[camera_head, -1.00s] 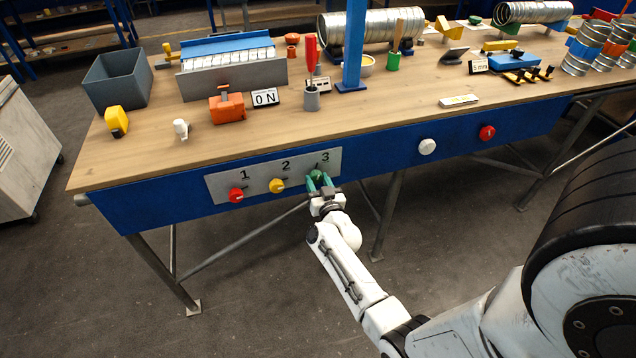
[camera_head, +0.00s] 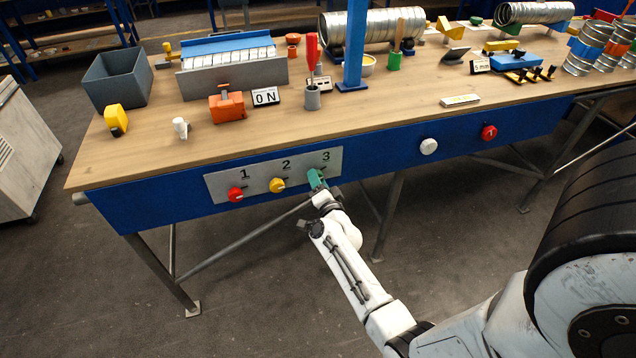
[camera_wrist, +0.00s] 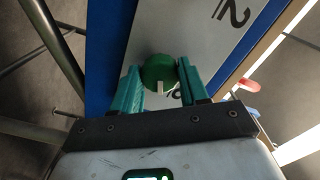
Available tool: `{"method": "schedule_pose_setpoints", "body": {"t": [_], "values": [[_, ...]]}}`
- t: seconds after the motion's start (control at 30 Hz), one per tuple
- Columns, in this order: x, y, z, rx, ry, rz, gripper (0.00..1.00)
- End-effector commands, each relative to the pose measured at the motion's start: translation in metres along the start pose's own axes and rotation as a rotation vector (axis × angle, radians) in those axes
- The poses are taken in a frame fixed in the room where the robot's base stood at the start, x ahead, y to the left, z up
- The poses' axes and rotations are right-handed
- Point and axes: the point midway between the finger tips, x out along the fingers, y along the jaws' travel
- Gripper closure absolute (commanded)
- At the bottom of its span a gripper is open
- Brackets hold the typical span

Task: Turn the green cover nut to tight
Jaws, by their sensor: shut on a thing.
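The green cover nut (camera_wrist: 158,66) sits on the grey panel below the number 3. In the wrist view it is round, with a pale mark at its lower edge. My gripper (camera_wrist: 160,76) has its two teal fingers on either side of the nut, shut on it. In the head view my gripper (camera_head: 316,179) is at the panel's right end, and its fingers mostly hide the nut. The grey panel (camera_head: 215,184) also carries a red knob (camera_head: 236,194) under 1 and a yellow knob (camera_head: 277,185) under 2.
The panel is on the blue front edge of the workbench (camera_head: 400,118). A white button (camera_head: 428,146) and a red button (camera_head: 489,132) are further right on that edge. Metal bench legs (camera_head: 388,215) stand below. The floor in front is clear.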

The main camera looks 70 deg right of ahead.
Motion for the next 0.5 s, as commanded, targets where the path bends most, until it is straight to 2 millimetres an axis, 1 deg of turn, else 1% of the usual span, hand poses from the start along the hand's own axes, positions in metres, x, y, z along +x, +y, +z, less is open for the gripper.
{"method": "schedule_pose_setpoints", "body": {"t": [0.2,0.5], "values": [[-0.0006,0.0008,0.0006,0.137,-0.001,0.001,0.87],[-0.0006,0.0008,0.0005,0.237,-0.001,0.002,0.87]]}}
